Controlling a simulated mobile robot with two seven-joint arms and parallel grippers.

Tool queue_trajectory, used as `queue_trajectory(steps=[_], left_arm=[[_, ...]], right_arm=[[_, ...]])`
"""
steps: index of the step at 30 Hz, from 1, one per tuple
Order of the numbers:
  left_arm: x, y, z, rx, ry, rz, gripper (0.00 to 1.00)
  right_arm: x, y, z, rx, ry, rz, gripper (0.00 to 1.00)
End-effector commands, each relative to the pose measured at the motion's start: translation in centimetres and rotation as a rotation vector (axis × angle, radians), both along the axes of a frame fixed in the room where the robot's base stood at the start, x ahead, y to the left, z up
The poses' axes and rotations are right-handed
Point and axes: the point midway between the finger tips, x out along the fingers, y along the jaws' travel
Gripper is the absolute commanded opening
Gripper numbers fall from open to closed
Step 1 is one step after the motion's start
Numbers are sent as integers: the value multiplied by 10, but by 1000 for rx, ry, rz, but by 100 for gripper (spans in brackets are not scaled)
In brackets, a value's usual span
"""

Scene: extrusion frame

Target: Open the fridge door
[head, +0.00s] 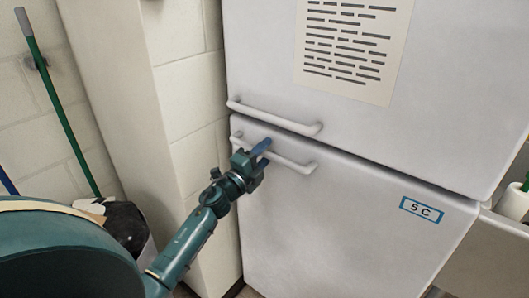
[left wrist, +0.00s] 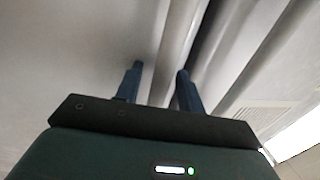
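The white fridge has an upper door (head: 440,80) and a lower door (head: 340,230), both closed. The upper door's handle (head: 275,117) is a white bar near its bottom edge. The lower door's handle (head: 293,161) is a similar bar just below the seam. My left gripper (head: 258,152) is at the lower handle, hiding part of it. In the left wrist view, the fingers of my left gripper (left wrist: 160,75) are apart, with a pale bar (left wrist: 172,60) running between them. Contact with the bar is unclear. My right gripper is not in view.
A printed sheet (head: 352,45) is on the upper door, and a "5 C" label (head: 421,209) is on the lower one. A wall (head: 190,90) stands close on the left. A green-handled tool (head: 62,110) leans there. A counter (head: 490,255) is at the right.

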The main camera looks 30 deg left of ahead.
Motion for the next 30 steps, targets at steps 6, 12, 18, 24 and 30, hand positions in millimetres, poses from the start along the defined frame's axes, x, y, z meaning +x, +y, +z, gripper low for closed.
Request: queue_trajectory(steps=[6,12,18,24,30], left_arm=[[0,0,0,0,0,0,35],[0,0,0,0,0,0,19],[0,0,0,0,0,0,3],[0,0,0,0,0,0,0],[-1,0,0,0,0,0,0]], right_arm=[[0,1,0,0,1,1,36],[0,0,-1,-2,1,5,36],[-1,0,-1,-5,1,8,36],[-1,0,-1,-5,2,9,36],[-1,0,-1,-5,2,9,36]])
